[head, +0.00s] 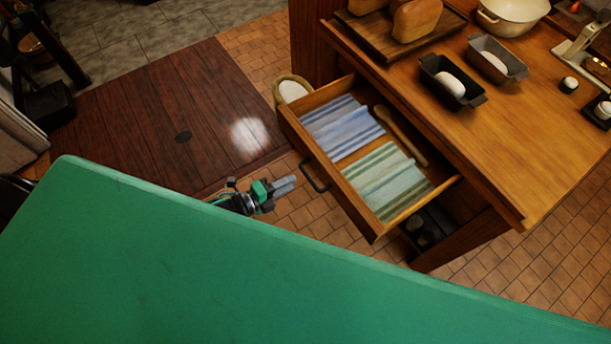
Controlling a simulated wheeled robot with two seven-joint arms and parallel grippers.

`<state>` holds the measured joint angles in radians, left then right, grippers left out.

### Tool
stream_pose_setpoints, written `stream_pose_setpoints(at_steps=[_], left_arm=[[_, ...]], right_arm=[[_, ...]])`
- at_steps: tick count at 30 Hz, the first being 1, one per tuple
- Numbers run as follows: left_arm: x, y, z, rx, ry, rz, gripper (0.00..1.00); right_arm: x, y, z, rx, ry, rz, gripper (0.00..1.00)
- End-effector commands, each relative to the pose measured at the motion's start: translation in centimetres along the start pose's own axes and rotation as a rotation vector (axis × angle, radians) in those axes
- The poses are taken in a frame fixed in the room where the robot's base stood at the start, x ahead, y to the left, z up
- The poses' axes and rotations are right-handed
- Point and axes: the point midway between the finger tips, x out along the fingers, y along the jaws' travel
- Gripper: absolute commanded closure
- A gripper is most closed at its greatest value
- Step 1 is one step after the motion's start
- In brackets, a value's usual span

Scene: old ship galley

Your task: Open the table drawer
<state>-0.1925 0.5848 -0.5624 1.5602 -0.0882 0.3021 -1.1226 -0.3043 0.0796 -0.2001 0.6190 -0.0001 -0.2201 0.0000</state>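The table drawer (360,224) is pulled well out from the wooden table (560,150), with its inside showing. A dark bar handle (313,178) is on its front. Inside lie a blue striped cloth (340,127), a green striped cloth (388,181) and a wooden spoon (402,137). My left gripper (286,186) is just left of the handle in the picture, with a small gap between them. Its grey fingers are too small to tell whether they are apart or together. My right gripper is out of view.
On the tabletop are bread on a wooden board (440,30), two dark loaf tins (472,93) (518,70) and a cream pot (512,12). Tiled floor (300,214) shows below the drawer.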

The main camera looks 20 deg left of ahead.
Motion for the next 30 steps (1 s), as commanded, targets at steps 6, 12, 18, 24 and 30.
stream_pose_setpoints(at_steps=[6,12,18,24,30], left_arm=[[4.4,0.3,0.0,0.001,0.000,-0.002,0.70],[6.8,0.2,0.0,0.000,0.000,0.000,0.70],[7.6,0.0,0.0,0.000,-0.001,0.001,0.70],[7.6,0.0,0.0,-0.001,-0.001,0.001,0.70],[7.6,0.0,0.0,-0.001,-0.001,0.001,1.00]], right_arm=[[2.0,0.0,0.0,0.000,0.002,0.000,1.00],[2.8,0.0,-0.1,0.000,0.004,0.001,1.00],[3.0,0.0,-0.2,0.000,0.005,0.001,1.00],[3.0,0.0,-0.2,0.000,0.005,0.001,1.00],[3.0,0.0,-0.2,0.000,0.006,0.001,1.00]])
